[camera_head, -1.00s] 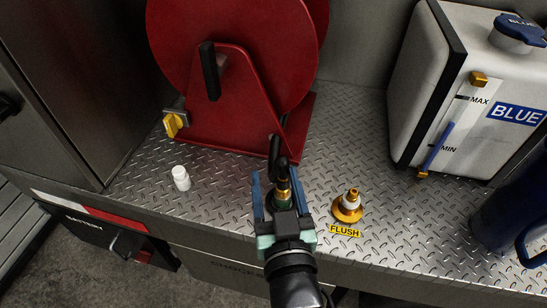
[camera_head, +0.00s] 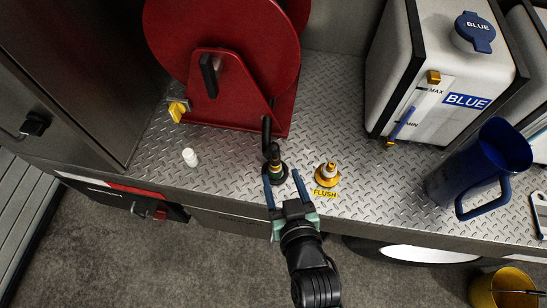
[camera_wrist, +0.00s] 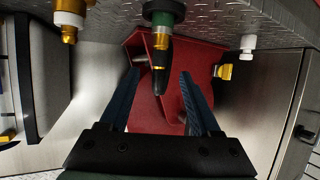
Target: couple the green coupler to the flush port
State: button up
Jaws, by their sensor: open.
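The green coupler (camera_head: 275,172) stands upright on the tread-plate deck, with a black hose end on top. It also shows at the top of the wrist view (camera_wrist: 164,20). The flush port (camera_head: 326,174), a gold base with a white and gold stem, stands just to its right above the yellow FLUSH label (camera_head: 325,194); it also shows at upper left in the wrist view (camera_wrist: 69,20). My gripper (camera_head: 282,179) is open, with blue fingers at the near side of the coupler. The coupler's body is beyond the fingertips, not held. In the wrist view the black hose end appears between the fingers (camera_wrist: 158,80).
A red hose reel (camera_head: 222,75) stands behind the coupler. A white BLUE tank (camera_head: 420,80) and a blue jug (camera_head: 480,170) stand to the right. The deck's front edge is beneath my gripper.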

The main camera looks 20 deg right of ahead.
aim_at(275, 165)
jog(key=p+x, duration=0.1)
jog(key=x, duration=1)
jog(key=shift+r, duration=0.1)
grip_shut()
